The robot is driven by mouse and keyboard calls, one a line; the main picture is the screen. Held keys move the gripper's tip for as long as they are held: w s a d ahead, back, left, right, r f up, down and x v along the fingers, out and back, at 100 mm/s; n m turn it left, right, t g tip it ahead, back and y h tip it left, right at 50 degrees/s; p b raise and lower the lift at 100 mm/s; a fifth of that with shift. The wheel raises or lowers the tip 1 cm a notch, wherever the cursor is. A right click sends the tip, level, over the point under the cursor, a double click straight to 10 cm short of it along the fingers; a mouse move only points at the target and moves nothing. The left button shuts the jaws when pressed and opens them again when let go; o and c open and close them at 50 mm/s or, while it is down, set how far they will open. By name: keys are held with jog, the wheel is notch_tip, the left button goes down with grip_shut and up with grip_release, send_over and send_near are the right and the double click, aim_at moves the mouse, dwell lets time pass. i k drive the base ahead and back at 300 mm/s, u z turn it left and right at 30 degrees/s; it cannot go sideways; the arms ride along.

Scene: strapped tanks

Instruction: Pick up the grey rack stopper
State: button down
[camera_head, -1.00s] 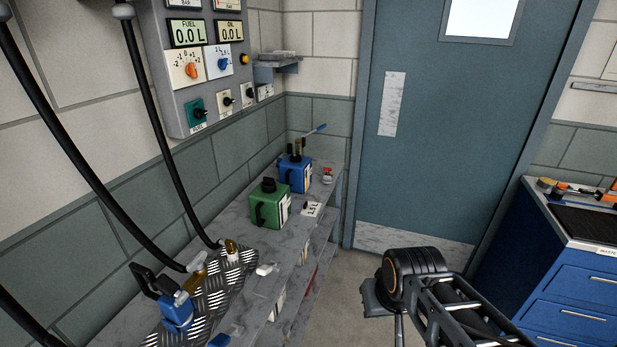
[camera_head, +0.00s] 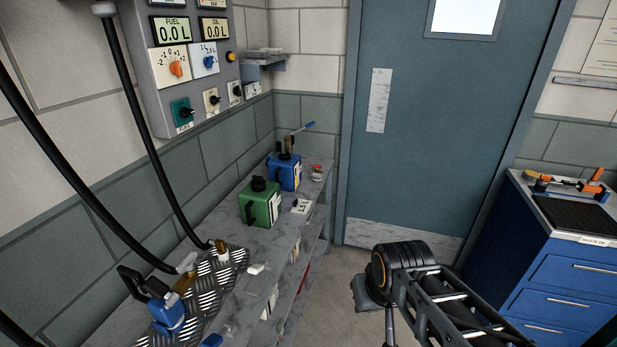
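I cannot make out with certainty a grey rack stopper. A small pale block (camera_head: 257,268) lies on the grey bench (camera_head: 240,305), right of the metal tread plate, but I cannot tell what it is. Another flat grey piece (camera_head: 264,53) lies on the small wall shelf at the back. My arm reaches in from the lower right, over the floor and right of the bench. Its end, my gripper (camera_head: 367,292), is small and partly hidden by a round joint, apart from the bench. Its fingers do not show clearly.
A green tank (camera_head: 260,207) and a blue tank (camera_head: 284,174) stand on the bench. A blue pump-like fitting (camera_head: 168,314) and black hoses (camera_head: 137,113) are at the left. A blue cabinet (camera_head: 560,275) stands right. The floor before the door (camera_head: 430,130) looks free.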

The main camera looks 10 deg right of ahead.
aim_at(316, 177)
jog(key=z, duration=0.3)
jog(key=k, duration=0.95)
jog(key=z, duration=0.9)
jog(key=i, duration=2.2)
jog(key=u, duration=0.55)
jog(key=i, duration=1.3)
jog(key=u, duration=1.8)
jog(key=i, duration=0.95)
jog(key=u, duration=0.85)
